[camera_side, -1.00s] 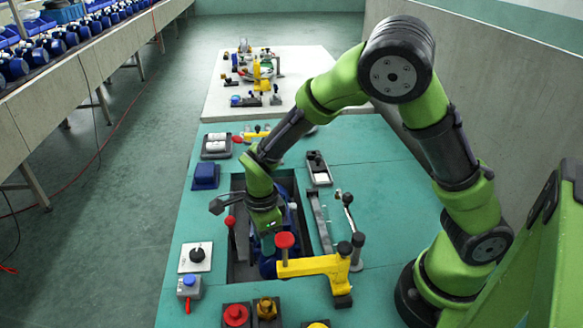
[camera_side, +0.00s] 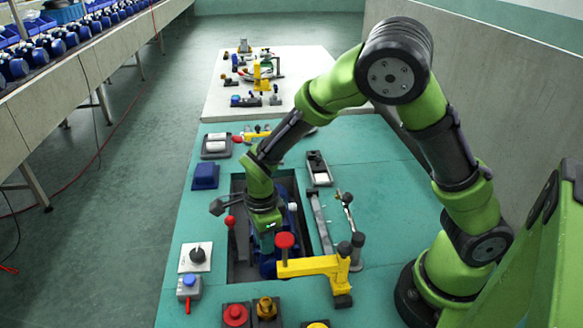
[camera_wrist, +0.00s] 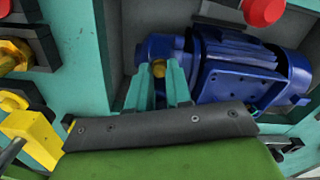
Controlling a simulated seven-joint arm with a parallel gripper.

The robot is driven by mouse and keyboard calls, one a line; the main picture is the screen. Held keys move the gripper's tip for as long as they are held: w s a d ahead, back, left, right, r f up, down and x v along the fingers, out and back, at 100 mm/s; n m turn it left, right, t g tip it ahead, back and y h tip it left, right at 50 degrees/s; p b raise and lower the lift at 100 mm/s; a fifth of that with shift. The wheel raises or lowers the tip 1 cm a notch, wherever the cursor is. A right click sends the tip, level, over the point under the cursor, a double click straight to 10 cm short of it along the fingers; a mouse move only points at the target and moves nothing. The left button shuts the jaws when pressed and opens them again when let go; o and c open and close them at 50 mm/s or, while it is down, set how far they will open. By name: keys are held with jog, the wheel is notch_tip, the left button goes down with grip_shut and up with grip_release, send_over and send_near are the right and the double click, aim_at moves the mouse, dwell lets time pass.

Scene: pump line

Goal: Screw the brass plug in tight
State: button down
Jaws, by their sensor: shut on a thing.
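The brass plug (camera_wrist: 159,69) shows in the wrist view between the tips of my gripper (camera_wrist: 160,80), at the left end of the blue pump (camera_wrist: 238,80). The teal fingers are shut on the plug. How deep it sits in the pump is hidden by the fingers. In the side view the pump (camera_side: 267,268) lies in a dark recess in the bench, and my gripper (camera_side: 267,242) points down at it. The plug is hidden there.
A yellow clamp (camera_side: 315,266) with a red knob (camera_side: 285,240) stands close to my gripper. A red-balled lever (camera_side: 230,222) is on the left of the recess. In front are a red button (camera_side: 235,315) and a brass fitting (camera_side: 266,307) in dark blocks.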

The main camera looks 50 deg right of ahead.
jog(key=m, duration=0.7)
jog(key=c, duration=1.2)
grip_release()
jog(key=shift+c, duration=0.2)
jog(key=shift+r, duration=0.1)
jog(key=shift+r, duration=2.15)
